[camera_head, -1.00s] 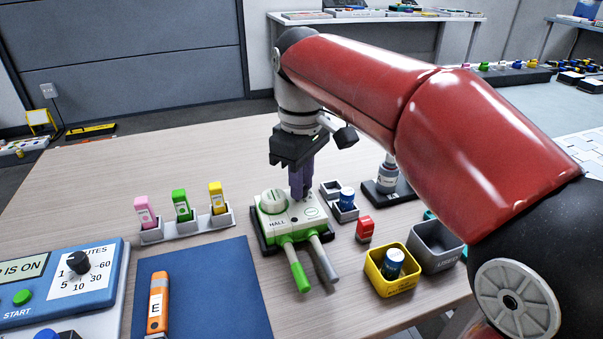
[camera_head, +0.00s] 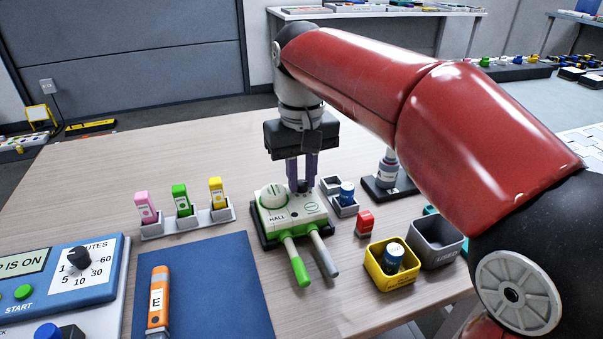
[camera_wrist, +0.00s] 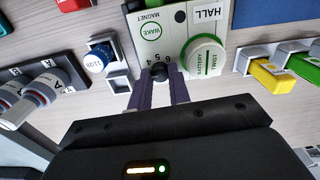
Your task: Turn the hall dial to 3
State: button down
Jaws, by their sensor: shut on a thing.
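The hall unit (camera_head: 287,216) is a white and green box labelled HALL on a dark base, with a green and a grey probe at its front. In the wrist view its HALL face (camera_wrist: 172,20) shows upside down. A small black knob (camera_wrist: 160,72) sits at its back edge, taken to be the hall dial. My gripper (camera_head: 302,183) is at that back edge, its two purple fingers shut on the knob from both sides; the wrist view shows the gripper (camera_wrist: 160,80) there too.
A round battery cap (camera_wrist: 205,55) stands on the unit beside the knob. Small grey trays with a blue capped bottle (camera_head: 347,190) are close on the right. A rack of pink, green and yellow sticks (camera_head: 183,207) is on the left. A yellow bin (camera_head: 392,280) stands in front right.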

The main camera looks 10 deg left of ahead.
dwell(0.4)
jog(key=c, duration=1.3)
grip_release()
